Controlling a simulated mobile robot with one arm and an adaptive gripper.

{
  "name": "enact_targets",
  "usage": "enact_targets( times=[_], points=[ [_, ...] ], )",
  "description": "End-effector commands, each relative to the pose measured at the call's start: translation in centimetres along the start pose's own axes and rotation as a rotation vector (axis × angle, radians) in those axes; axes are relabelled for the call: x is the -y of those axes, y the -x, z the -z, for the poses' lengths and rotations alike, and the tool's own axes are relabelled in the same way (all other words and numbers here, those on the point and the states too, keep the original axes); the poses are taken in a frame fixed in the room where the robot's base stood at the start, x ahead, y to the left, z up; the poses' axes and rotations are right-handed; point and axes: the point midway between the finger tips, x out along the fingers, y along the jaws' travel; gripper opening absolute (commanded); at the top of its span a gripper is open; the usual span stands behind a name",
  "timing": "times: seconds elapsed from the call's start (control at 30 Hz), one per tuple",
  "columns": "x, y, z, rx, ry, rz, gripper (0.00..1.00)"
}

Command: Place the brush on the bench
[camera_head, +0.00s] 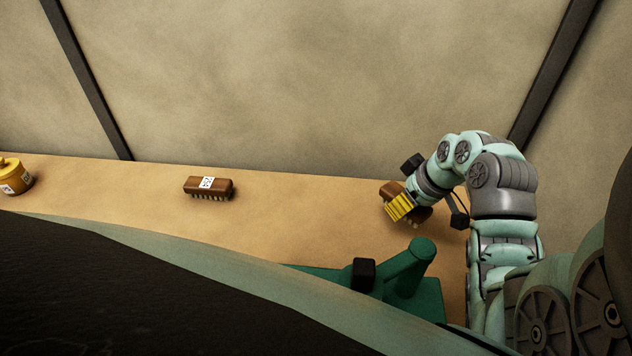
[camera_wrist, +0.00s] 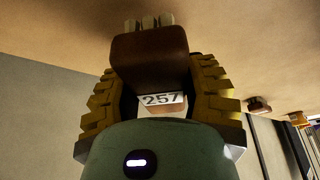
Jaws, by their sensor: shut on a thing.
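My gripper (camera_head: 404,207) is at the right part of the bench (camera_head: 300,205), with its yellow fingers shut on a brown brush (camera_head: 389,189). In the wrist view the held brush (camera_wrist: 150,62) sits between the two ridged yellow fingers, with pale bristles pointing up in the picture and a white label reading 257. In the head view my gripper hides much of this brush. I cannot tell whether its bristles touch the bench top. A second brown brush (camera_head: 208,187) with a white label stands bristles down on the bench, left of my gripper.
A yellow lidded pot (camera_head: 15,177) with a label stands at the bench's far left. A green stand with a post (camera_head: 408,268) is in front of my gripper. The bench between the two brushes is clear. A pale wall (camera_head: 300,80) rises behind.

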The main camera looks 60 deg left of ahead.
Motion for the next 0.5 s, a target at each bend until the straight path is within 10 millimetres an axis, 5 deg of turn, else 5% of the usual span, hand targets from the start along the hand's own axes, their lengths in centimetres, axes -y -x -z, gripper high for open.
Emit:
enact_targets(
  times=[0.5],
  points=[
    [0.1,-3.7,-1.5,0.002,0.004,0.001,0.06]
  ],
)
